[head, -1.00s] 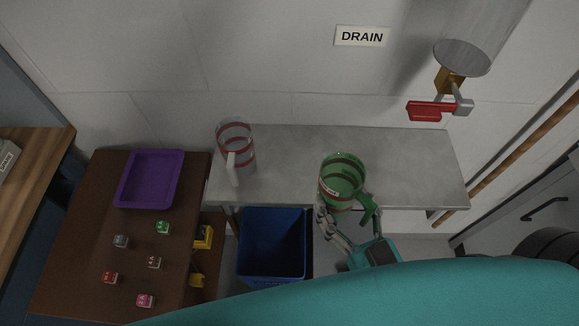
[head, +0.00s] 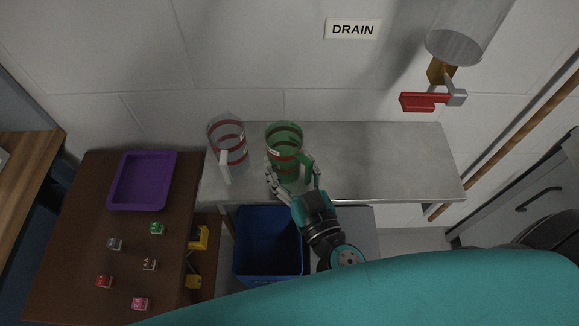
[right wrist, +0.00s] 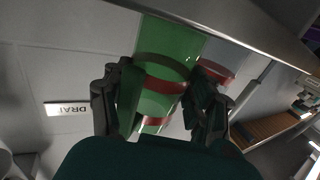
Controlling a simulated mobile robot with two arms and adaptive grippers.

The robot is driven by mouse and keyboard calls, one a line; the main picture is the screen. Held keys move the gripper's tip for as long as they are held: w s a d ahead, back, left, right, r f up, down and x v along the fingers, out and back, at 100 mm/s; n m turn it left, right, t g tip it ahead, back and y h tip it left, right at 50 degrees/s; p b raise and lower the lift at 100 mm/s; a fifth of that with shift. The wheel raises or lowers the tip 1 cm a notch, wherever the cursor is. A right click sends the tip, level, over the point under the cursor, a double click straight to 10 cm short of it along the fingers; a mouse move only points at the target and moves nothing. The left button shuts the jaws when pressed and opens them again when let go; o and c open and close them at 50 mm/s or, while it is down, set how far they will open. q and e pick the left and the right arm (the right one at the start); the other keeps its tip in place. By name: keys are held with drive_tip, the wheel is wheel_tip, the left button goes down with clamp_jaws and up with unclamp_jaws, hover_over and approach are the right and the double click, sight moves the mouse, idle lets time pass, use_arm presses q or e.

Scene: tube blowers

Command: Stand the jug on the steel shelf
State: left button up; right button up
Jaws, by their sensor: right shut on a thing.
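The green jug (head: 285,141) with dark red bands is upright, at the left part of the steel shelf (head: 385,165) in the head view. I cannot tell whether its base touches the shelf. My right gripper (head: 293,179) is shut on it from the front, with a finger on each side. In the right wrist view the green jug (right wrist: 172,55) shows between the fingers of my right gripper (right wrist: 158,103). A clear jug (head: 228,140) with red bands stands on the shelf just left of the green one. My left gripper is not in view.
The shelf's middle and right are bare. A red-handled drain valve (head: 425,102) hangs above its right end. A blue bin (head: 268,242) is below the shelf front. A brown table (head: 75,230) at left bears a purple tray (head: 142,205) and several small cubes.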

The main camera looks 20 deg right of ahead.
drive_tip(key=shift+r, duration=0.1)
drive_tip(key=o, duration=1.5)
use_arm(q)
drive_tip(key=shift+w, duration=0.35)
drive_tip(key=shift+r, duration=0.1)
use_arm(e)
drive_tip(key=shift+s, duration=0.2)
use_arm(q)
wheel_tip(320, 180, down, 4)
drive_tip(key=b, duration=0.4)
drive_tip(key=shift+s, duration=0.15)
use_arm(e)
drive_tip(key=s+d, duration=0.1)
drive_tip(key=s, duration=1)
drive_tip(key=shift+s+d, duration=0.2)
drive_tip(key=shift+s, duration=0.1)
